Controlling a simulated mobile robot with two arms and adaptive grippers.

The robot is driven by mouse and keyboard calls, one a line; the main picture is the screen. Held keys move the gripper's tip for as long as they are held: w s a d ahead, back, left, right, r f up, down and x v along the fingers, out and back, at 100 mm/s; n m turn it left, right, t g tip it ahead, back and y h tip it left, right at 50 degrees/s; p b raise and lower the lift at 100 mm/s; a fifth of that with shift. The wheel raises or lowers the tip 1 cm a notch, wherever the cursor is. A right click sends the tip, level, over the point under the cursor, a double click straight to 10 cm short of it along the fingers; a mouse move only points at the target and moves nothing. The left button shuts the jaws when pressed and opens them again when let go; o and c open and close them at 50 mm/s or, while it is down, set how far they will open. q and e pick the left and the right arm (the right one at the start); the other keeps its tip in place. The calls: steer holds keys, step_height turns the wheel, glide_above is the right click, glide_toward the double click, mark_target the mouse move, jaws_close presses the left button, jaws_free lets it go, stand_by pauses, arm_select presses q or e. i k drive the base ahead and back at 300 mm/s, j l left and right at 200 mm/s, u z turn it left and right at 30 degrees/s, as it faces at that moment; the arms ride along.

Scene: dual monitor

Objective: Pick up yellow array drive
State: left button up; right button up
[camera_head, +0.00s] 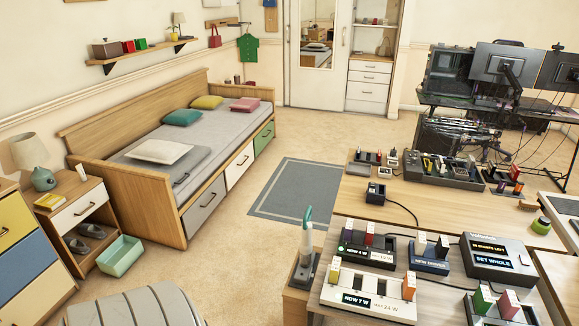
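Several small coloured block-like drives stand upright in docks on the wooden desk (345,212) at right. I cannot tell for certain which is the yellow array drive. Neither of my grippers is in view.
A grey console (487,259) reads "SET WHOLE". A green-tipped upright tool (305,240) stands at the desk's left edge. Monitors (497,64) stand behind. The floor around the grey rug (298,190) is clear.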

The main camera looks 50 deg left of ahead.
mark_target(335, 269)
steer(key=u, duration=1.25)
